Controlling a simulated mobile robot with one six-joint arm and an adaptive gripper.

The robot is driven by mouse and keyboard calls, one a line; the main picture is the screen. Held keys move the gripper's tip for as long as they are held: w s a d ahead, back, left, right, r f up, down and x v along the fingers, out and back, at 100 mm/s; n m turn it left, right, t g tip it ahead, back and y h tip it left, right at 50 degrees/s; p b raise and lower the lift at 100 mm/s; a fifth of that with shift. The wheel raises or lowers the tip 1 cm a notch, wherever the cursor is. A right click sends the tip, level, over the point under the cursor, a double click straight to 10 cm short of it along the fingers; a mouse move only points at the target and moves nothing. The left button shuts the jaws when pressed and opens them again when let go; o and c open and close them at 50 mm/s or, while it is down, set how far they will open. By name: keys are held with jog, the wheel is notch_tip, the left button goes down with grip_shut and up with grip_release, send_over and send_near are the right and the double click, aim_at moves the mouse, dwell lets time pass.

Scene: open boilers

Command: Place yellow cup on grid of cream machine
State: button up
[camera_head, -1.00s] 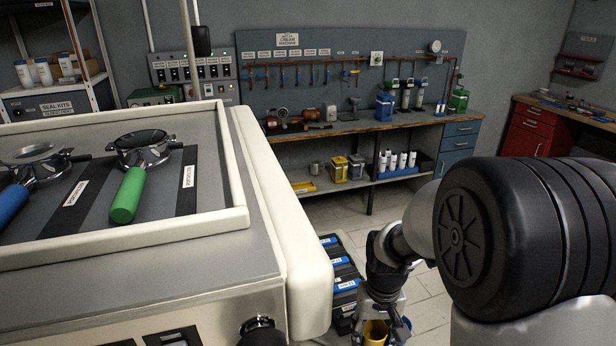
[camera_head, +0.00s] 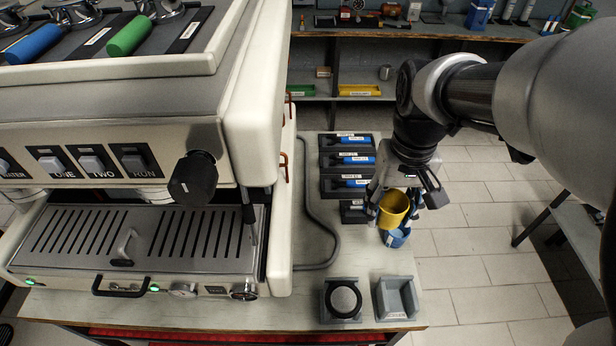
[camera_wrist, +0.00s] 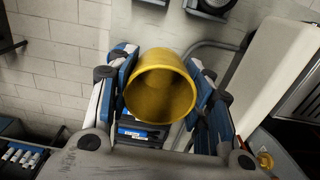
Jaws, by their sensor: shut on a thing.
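The yellow cup (camera_head: 393,207) is between the blue-padded fingers of my gripper (camera_head: 392,212), which is shut on it. In the wrist view the cup (camera_wrist: 160,88) sits between both fingers, with its open mouth toward the camera. The cream machine (camera_head: 130,110) stands at the left in the head view. Its slotted metal grid (camera_head: 180,233) lies low at its front, with a small metal piece on it. My gripper and the cup are to the right of the machine, apart from the grid.
Trays with blue-handled tools (camera_head: 350,160) stand between the machine and my gripper. A grey hose (camera_head: 330,235) runs beside the machine. A round black tamper-like piece (camera_head: 343,300) and a grey holder (camera_head: 397,298) sit near the table's front right. The machine's black knob (camera_head: 193,178) juts out above the grid.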

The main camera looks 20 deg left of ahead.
aim_at(368, 265)
jog(key=f+b, duration=0.2)
jog(key=f, duration=0.4)
jog(key=f+b, duration=0.2)
jog(key=f, duration=0.5)
jog(key=f+b, duration=0.2)
jog(key=f, duration=0.5)
jog(key=shift+a+b, duration=0.25)
jog(key=shift+b, duration=0.1)
jog(key=shift+f, duration=0.15)
jog(key=o, duration=1.1)
jog(key=shift+o, duration=0.2)
